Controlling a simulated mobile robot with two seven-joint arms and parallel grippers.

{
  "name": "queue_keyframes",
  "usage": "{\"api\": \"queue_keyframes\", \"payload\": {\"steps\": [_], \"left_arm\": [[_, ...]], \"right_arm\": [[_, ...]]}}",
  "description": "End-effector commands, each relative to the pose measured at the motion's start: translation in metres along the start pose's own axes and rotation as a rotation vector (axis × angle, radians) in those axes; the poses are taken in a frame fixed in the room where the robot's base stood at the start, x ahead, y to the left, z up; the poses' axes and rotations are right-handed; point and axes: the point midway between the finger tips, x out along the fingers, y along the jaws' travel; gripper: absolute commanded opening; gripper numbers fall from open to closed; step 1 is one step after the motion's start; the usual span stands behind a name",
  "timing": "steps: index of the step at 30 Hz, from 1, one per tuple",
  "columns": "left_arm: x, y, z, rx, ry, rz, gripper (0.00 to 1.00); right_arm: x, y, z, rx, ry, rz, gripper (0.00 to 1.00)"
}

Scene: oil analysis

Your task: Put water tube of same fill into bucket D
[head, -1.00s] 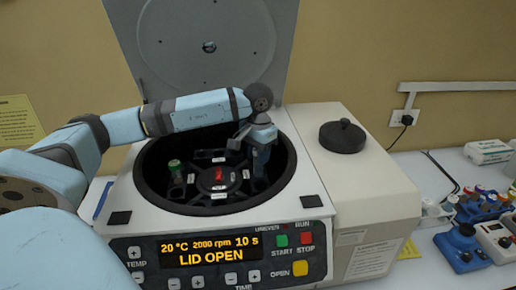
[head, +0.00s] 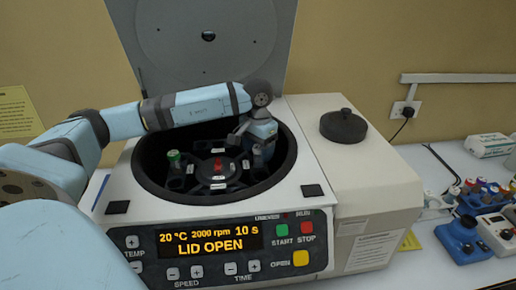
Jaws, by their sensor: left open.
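The centrifuge (head: 110,190) stands in the middle with its lid (head: 200,60) raised. Its display reads "LID OPEN". Inside the bowl is a dark rotor with a red centre (head: 218,166) and small white labels, too small to read. A green-capped tube (head: 174,157) stands upright in the rotor's left bucket. My left gripper (head: 260,150) is open, pointing down into the right side of the bowl over the right-hand bucket. The gripper hides most of that bucket, and I cannot tell whether a tube is in it. My right gripper is not in view.
A black knob-like lid (head: 343,126) sits on the centrifuge's right housing. The bowl's raised rim surrounds my gripper.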

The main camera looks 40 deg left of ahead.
Motion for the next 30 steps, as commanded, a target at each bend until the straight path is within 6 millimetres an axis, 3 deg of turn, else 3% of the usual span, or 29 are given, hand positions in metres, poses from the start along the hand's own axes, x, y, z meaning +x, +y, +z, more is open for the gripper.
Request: {"api": "queue_keyframes", "payload": {"steps": [7, 21, 30], "left_arm": [[-0.021, 0.000, -0.001, 0.000, 0.004, 0.000, 0.64], [-0.120, 0.000, -0.001, 0.000, 0.004, 0.000, 0.64], [-0.139, 0.000, 0.000, 0.000, 0.000, 0.000, 0.64]], "right_arm": [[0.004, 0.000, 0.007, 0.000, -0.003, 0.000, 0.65], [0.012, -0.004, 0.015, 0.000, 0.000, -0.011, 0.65], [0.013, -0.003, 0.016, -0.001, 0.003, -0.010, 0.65]]}}
